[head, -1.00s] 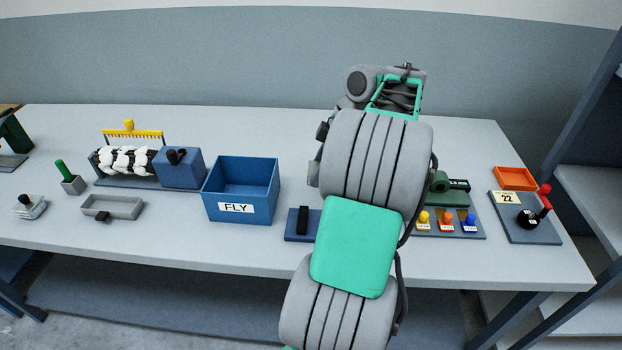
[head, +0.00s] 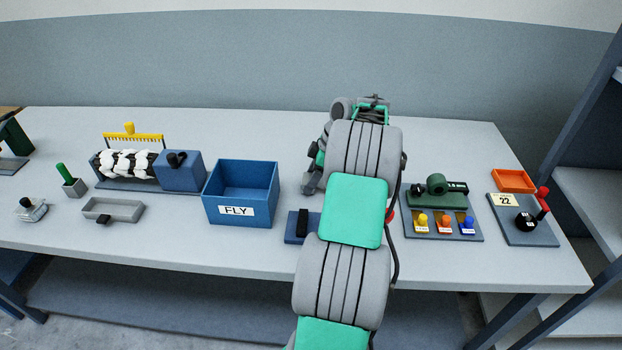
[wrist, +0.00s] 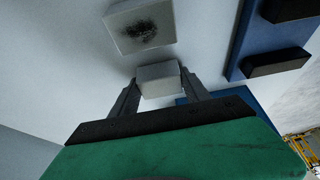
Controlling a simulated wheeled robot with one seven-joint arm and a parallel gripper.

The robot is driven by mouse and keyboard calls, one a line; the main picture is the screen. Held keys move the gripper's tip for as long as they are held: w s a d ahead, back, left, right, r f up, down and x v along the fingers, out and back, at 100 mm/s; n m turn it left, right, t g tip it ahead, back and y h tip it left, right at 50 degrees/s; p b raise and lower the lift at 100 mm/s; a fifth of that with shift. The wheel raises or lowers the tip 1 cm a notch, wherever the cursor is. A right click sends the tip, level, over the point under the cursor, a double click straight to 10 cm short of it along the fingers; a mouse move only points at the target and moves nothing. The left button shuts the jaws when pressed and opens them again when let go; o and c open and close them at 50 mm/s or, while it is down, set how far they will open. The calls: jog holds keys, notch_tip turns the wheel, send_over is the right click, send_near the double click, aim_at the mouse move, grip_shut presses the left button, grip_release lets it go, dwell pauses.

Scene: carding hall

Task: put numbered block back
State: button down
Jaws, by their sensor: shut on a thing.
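My gripper (wrist: 158,76) shows in the wrist view with its two dark fingers shut on a small pale block (wrist: 159,80). No number is readable on the block's visible face. A larger pale piece with a dark smudge (wrist: 142,27) lies just beyond it; I cannot tell whether they touch. In the head view my arm hides the gripper and the held block. A cream piece marked 22 (head: 506,200) sits on a slate-blue plate (head: 535,238) at the right of the table, beside a black knob (head: 525,222) and a red-topped lever (head: 543,196).
A blue FLY bin (head: 241,192) stands left of my arm. A blue base with a black block (head: 302,224) is close to the arm. A green device (head: 436,192) with coloured knobs and an orange tray (head: 513,181) are to the right. The back of the table is mostly clear.

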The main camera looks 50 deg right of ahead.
jog(key=shift+f, duration=0.15)
jog(key=c, duration=0.5)
grip_release()
